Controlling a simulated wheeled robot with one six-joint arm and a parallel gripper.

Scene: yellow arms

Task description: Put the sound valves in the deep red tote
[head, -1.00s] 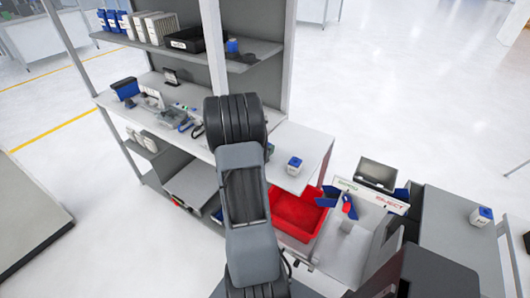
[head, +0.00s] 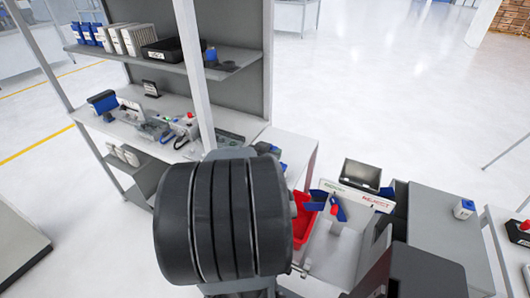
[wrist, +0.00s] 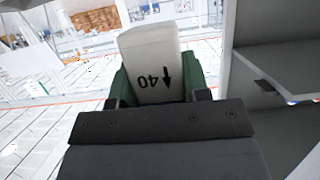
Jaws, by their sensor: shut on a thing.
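My gripper (wrist: 158,88) is shut on a white block-shaped part (wrist: 150,52), which looks like a valve body, marked "40" with a black arrow. Green pads of the gripper press on its two sides. In the head view my arm's dark, thick link fills the middle and hides the gripper and the held part. The red tote (head: 301,222) shows only as a strip to the right of my arm; the rest is hidden. A white valve with a blue top (head: 464,209) stands on the grey cabinet at the right.
The workbench (head: 180,153) carries several tools and parts. Its upper shelf (head: 185,67) holds blue and white boxes and a black bin (head: 163,50). Right of the tote are a REJECT sign (head: 374,202), an open grey box (head: 361,173) and blue-and-red parts (head: 334,207).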

